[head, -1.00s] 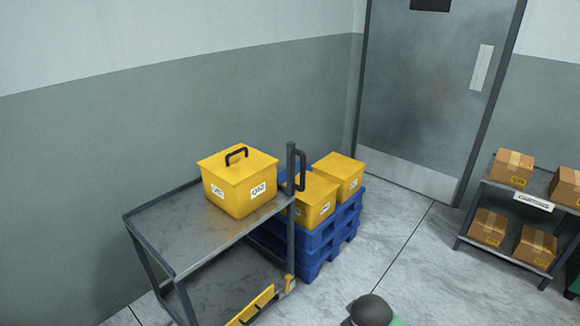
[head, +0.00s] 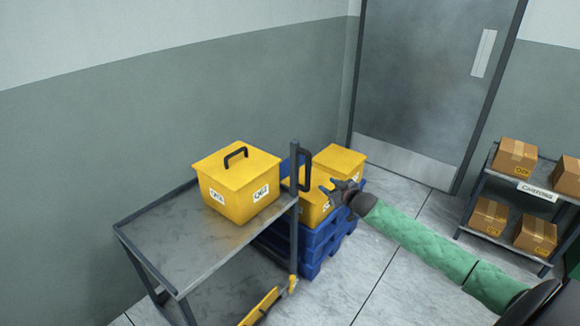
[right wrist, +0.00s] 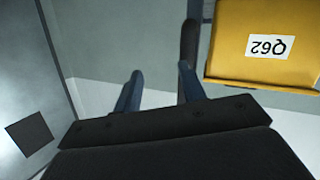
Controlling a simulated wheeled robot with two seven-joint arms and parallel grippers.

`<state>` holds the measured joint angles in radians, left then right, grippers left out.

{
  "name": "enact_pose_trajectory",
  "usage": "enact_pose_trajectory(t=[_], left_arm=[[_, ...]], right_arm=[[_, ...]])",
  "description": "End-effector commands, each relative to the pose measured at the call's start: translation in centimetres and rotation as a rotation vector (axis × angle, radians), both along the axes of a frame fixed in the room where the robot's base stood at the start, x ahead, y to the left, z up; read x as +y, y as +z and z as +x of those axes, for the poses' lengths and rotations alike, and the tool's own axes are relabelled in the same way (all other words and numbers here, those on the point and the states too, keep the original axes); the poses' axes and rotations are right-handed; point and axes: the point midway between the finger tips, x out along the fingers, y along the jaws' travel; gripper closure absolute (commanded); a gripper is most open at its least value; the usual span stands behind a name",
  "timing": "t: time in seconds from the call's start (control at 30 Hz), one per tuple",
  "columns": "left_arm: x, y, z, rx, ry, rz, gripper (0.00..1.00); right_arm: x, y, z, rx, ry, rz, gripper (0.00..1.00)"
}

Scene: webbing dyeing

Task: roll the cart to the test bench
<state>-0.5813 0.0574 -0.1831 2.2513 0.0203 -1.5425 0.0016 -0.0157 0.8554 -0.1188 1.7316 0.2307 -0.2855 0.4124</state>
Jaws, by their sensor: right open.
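The grey metal cart (head: 165,243) stands at the lower left in the head view. A yellow lidded box (head: 238,185) with a black handle sits on its top shelf. The cart's dark upright handle (head: 304,170) is at its right corner. My right gripper (head: 328,186) is open and empty, just right of the handle and apart from it. In the right wrist view its two fingers (right wrist: 158,88) point toward a dark vertical bar, likely the cart handle (right wrist: 190,45). A yellow box labelled Q62 (right wrist: 265,45) shows beside it. My left gripper is out of view, and so is the test bench.
A blue pallet stack (head: 322,242) with yellow boxes (head: 340,160) stands close behind the cart. A shelf rack (head: 484,188) with cardboard cartons (head: 515,155) is at the right. A grey door (head: 425,95) is at the back. Floor between cart and rack is clear.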

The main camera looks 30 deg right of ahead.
Motion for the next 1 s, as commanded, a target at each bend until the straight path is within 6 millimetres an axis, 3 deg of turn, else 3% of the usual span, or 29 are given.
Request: enact_pose_trajectory(t=[0.3, 0.57, 1.0], left_arm=[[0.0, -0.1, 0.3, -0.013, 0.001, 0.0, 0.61], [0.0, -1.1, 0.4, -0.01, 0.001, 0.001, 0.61], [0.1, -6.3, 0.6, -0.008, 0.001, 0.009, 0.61]], right_arm=[[2.8, 4.0, 0.2, -0.207, 0.14, 0.218, 0.59], [3.0, 4.3, 1.2, -0.207, 0.138, 0.246, 0.59], [3.9, 4.3, 5.7, -0.206, 0.136, 0.243, 0.59]])
